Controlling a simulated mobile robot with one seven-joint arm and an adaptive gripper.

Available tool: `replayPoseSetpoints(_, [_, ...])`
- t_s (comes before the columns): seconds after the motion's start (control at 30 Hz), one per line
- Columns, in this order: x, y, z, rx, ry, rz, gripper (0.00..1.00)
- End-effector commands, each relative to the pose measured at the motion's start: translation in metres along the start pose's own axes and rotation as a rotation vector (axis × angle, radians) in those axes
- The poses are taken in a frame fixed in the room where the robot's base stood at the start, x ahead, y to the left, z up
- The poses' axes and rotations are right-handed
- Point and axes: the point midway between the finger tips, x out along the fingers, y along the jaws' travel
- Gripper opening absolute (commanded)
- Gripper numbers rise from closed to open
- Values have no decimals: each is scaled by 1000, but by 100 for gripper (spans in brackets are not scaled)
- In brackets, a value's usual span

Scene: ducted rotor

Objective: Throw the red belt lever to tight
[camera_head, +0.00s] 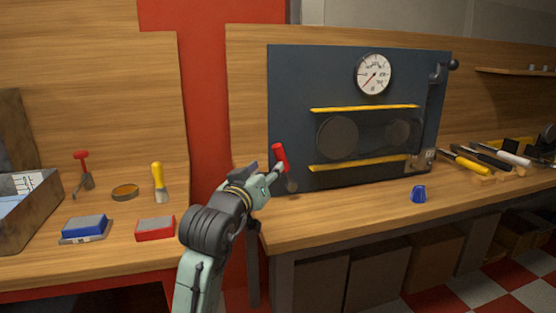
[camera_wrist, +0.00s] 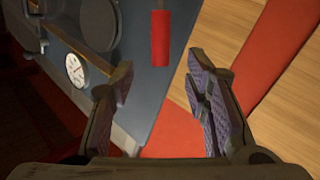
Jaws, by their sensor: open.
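The red belt lever (camera_head: 280,157) stands at the lower left of the dark blue panel (camera_head: 300,90), its red grip tilted a little to the left at the top. In the wrist view the red grip (camera_wrist: 160,38) shows ahead of my gripper, above the gap between the fingers. My gripper (camera_head: 268,180) is close to the lever in the head view. In the wrist view its two fingers (camera_wrist: 158,98) are spread apart with nothing between them. Whether a finger touches the lever cannot be told.
The panel carries a gauge (camera_head: 373,74), two dark pulleys and yellow bars (camera_head: 365,107). Several tools lie at the far right.

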Motion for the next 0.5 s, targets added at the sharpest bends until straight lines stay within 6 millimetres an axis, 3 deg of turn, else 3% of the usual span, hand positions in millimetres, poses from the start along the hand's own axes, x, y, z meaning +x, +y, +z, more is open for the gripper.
replayPoseSetpoints(0.3, [60, 0, -3, 2, 1, -2, 43])
replayPoseSetpoints(0.5, [87, 0, -3, 2, 3, -2, 43])
